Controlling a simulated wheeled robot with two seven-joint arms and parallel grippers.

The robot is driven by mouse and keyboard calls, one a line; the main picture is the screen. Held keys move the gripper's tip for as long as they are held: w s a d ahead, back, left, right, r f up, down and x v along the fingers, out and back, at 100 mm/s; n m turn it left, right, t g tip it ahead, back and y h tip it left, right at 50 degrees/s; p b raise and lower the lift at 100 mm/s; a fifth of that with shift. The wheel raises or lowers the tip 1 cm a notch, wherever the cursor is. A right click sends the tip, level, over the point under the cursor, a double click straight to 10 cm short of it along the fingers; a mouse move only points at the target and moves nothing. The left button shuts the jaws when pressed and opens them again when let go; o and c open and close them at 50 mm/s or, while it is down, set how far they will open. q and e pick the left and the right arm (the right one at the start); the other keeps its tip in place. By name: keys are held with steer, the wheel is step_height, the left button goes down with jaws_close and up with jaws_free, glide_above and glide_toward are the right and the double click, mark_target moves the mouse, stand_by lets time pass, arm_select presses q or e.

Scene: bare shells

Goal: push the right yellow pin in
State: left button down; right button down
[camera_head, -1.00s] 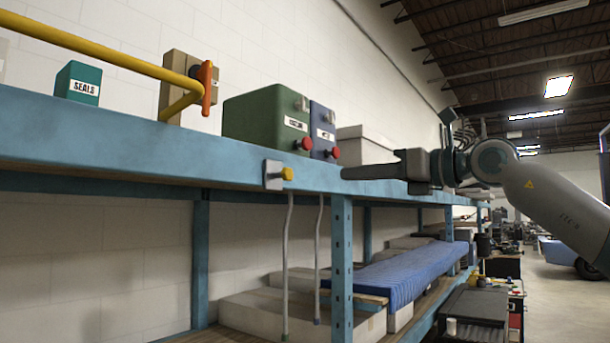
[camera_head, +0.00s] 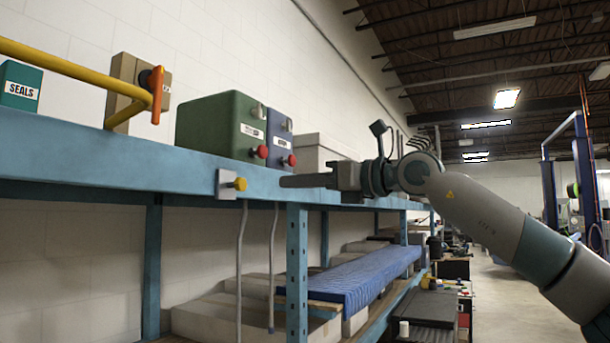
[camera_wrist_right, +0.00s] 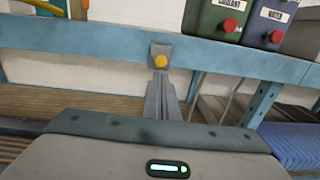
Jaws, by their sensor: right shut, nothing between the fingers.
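One yellow pin (camera_head: 239,184) sticks out of a grey metal plate (camera_head: 224,190) on the front face of the blue shelf beam. In the right wrist view the pin (camera_wrist_right: 160,61) shows straight beyond the fingertips. My right gripper (camera_head: 282,181) is shut and empty, pointing left at the pin with a gap between them in the head view. In the right wrist view my gripper (camera_wrist_right: 160,80) reaches up to just below the pin; I cannot tell contact there. My left gripper is not in view.
A green box (camera_head: 215,125) and a blue box (camera_head: 281,140) with red knobs stand on the blue shelf (camera_head: 80,150) above. A yellow rail (camera_head: 70,65) and an orange handle (camera_head: 156,95) are at the left. A blue upright (camera_head: 297,270) stands below.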

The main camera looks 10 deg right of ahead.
steer(key=p, duration=0.5)
glide_toward(243, 185)
steer(key=x, duration=0.4)
steer(key=shift+w+a+r, duration=0.15)
steer(key=shift+a+r, duration=0.1)
steer(key=shift+a, duration=0.05)
steer(key=shift+p+x, duration=0.6)
steer(key=shift+x, duration=0.25)
steer(key=shift+f, duration=0.15)
steer(key=shift+w+a, duration=0.1)
